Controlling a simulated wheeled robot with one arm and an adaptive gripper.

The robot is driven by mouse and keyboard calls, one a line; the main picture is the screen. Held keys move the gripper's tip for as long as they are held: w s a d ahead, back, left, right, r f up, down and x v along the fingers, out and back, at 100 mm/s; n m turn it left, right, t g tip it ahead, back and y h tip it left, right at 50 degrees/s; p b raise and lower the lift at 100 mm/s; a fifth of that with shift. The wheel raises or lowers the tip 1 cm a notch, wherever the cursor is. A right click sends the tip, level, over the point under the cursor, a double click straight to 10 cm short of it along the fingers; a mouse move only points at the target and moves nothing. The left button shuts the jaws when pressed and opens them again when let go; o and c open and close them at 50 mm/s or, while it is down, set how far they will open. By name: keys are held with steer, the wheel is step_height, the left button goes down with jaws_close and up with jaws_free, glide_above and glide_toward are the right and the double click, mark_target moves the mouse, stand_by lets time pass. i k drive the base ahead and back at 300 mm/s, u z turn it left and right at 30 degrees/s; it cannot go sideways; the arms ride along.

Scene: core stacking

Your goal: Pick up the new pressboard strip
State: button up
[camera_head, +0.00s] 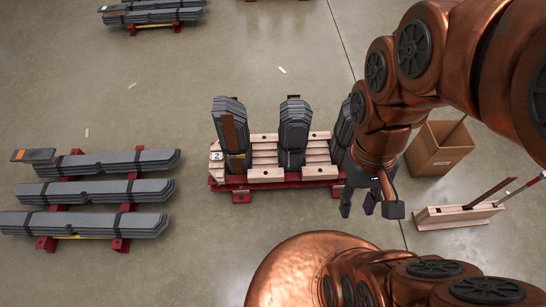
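A thin dark-brown strip (490,193) leans up out of a pale wooden holder (446,215) at the right; it looks like the pressboard strip. Its lower end is hidden in the holder. Another brown strip (229,133) rests upright on the left core stack (238,160). A small brown edge (293,97) shows at the top of the middle stack. My gripper (357,209) points down, left of the holder and just right of the core stand. Its two fingers are apart with nothing visible between them, and it is clear of the strip in the holder.
A cardboard box (437,150) stands behind the holder. A red-handled tool (525,186) sticks out at the holder's right end. The wooden stand on a red base (240,197) carries three core stacks. Steel sheets (100,191) lie on red supports at left. Floor between is clear.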

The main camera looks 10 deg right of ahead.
mark_target(507, 181)
steer(key=z, duration=2.95)
steer(key=i, duration=0.85)
steer(key=u, duration=2.3)
